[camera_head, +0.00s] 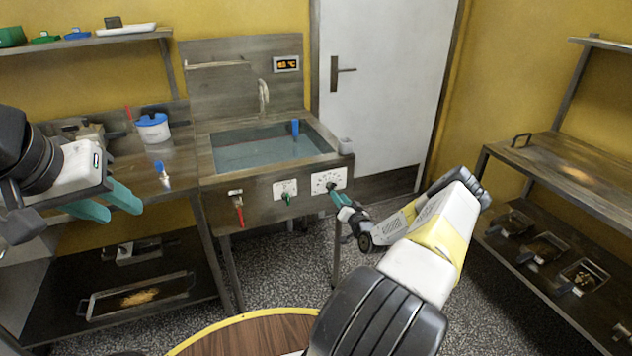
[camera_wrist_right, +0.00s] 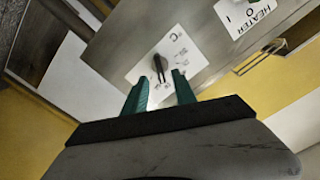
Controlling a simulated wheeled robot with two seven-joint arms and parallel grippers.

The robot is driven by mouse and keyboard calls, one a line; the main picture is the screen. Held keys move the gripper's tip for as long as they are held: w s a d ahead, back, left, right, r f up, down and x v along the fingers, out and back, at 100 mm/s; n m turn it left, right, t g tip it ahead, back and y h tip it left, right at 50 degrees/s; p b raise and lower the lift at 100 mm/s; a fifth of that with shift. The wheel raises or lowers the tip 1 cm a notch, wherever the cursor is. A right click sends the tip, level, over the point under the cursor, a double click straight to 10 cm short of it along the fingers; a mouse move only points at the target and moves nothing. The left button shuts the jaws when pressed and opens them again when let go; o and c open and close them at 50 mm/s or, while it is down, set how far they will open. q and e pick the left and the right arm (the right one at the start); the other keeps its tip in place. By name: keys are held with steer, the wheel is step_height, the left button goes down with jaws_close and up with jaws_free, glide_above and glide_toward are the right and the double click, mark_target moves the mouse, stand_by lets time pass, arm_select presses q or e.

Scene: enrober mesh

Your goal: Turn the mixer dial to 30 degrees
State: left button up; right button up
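The dial is a small dark knob on a white marked plate (camera_head: 322,180) at the right end of the sink unit's front. In the right wrist view the black knob (camera_wrist_right: 160,66) stands on its white plate (camera_wrist_right: 185,55); its printing is too small to read surely. My right gripper (camera_wrist_right: 160,77) is open, its teal fingertips just short of the knob and to either side of it, with no clear contact. In the head view the right gripper (camera_head: 338,196) partly covers the knob. My left gripper (camera_head: 114,206) is open and empty at the left, away from the dial.
A smaller plate with a green knob (camera_head: 286,197) sits left of the dial; a plate marked HEATER (camera_wrist_right: 250,14) shows in the wrist view. A red-handled valve (camera_head: 239,212) hangs further left. The sink basin (camera_head: 228,170) lies above. A shelf unit (camera_head: 560,165) stands right.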

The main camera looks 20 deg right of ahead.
mark_target(331, 188)
steer(key=w, duration=0.4)
steer(key=shift+w, duration=0.35)
steer(key=shift+c, duration=0.4)
jaws_close()
